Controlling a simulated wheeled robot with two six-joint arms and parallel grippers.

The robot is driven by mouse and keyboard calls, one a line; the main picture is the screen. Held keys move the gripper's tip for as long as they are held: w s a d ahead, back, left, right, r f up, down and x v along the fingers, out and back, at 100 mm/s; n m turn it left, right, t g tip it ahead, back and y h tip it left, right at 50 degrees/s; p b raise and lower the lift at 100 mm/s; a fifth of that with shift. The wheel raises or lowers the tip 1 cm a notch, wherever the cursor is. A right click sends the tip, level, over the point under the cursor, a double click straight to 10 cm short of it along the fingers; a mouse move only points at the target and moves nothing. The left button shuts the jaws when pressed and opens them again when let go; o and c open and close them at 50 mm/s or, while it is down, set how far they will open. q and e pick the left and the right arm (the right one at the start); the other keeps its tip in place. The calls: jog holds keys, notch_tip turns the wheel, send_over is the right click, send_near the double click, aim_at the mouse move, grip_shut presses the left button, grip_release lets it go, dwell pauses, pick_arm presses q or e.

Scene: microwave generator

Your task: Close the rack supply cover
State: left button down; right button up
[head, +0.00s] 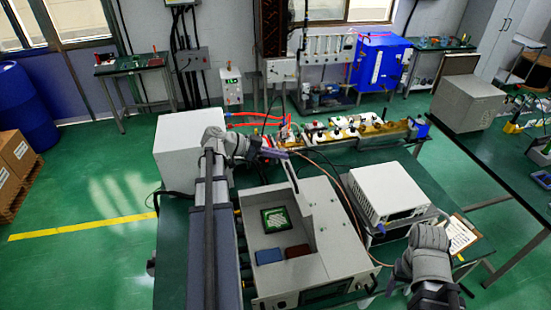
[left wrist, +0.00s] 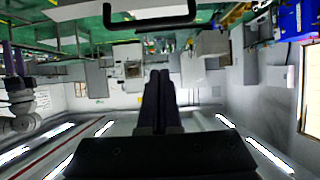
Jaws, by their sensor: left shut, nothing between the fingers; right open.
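The rack supply (head: 325,268) is a grey box on the table in the head view. Its top is open, showing a green circuit board (head: 276,219), a blue block (head: 268,256) and a dark red block (head: 297,251) inside. A thin pale strip (head: 290,176) stands up at its back edge, apparently the raised cover seen nearly edge-on. My left gripper (head: 275,153) is shut and empty by the top of this strip; contact cannot be told. Its closed dark fingers (left wrist: 158,100) show in the left wrist view. My right gripper (head: 428,290) is open at the lower right, away from the cover.
A white instrument (head: 388,191) stands right of the rack supply. A white box (head: 185,158) is at the left, and a bench assembly with red hoses (head: 262,123) is behind. A clipboard (head: 458,236) lies at the right edge. A black handle (left wrist: 150,22) shows in the left wrist view.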

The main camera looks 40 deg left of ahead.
aim_at(290, 170)
pick_arm(q)
jog(key=b+x, duration=0.2)
jog(key=x, duration=0.4)
jog(key=shift+a+f, duration=0.1)
jog(key=shift+f, duration=0.1)
jog(key=shift+s+a+f+b, duration=0.2)
jog(key=shift+s+f+b, duration=0.1)
jog(key=shift+f+b, duration=0.25)
jog(key=shift+s+a+f+b, duration=0.3)
jog(key=shift+f+b, duration=0.2)
jog(key=shift+b, duration=0.15)
jog(key=shift+s+a+f, duration=0.2)
jog(key=shift+s+f, duration=0.05)
jog(key=shift+s, duration=0.1)
jog(key=shift+f+b, duration=0.1)
jog(key=shift+b, duration=0.25)
